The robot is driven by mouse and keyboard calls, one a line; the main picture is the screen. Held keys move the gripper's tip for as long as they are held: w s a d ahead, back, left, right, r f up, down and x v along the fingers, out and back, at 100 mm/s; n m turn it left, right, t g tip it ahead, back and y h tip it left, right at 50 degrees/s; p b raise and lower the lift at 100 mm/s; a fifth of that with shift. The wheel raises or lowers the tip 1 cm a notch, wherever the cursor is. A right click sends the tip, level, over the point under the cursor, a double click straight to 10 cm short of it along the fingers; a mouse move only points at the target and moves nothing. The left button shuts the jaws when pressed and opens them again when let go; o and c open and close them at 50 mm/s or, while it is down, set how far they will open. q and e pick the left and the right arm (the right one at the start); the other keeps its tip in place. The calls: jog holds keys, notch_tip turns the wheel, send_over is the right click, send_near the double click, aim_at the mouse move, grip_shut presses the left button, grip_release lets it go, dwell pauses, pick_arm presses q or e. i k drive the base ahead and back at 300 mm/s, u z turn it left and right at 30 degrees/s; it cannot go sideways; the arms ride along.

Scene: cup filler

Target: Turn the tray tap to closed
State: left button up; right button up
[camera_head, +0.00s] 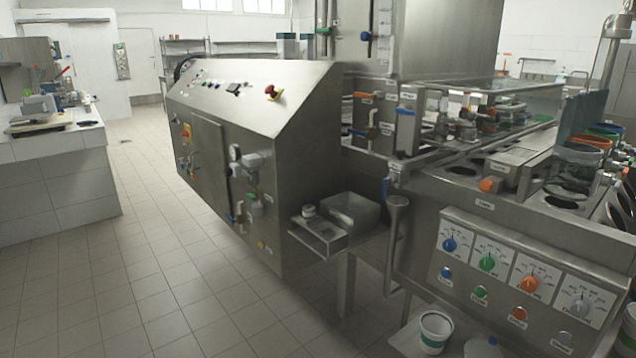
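Several taps show on the steel machine, and their labels are too small to read, so I cannot tell for sure which is the tray tap. A blue tap lever (386,188) hangs upright at the left front corner of the filler bench, above a steel funnel pipe (397,203). A blue horizontal handle (405,111) sits higher, among the pipes. An orange tap knob (487,185) is on the bench top. Neither of my grippers is in view.
A large steel control cabinet (240,130) stands at centre left. A small tray shelf (318,236) juts from it near the funnel pipe. A panel of coloured dials (515,275) faces front right. A white bucket (433,332) stands low in front. The tiled floor (130,270) at left is clear.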

aim_at(386, 181)
jog(key=u, duration=0.45)
jog(key=i, duration=0.9)
jog(key=z, duration=0.65)
jog(key=i, duration=0.55)
jog(key=u, duration=1.9)
jog(key=i, duration=1.7)
jog(key=z, duration=3.4)
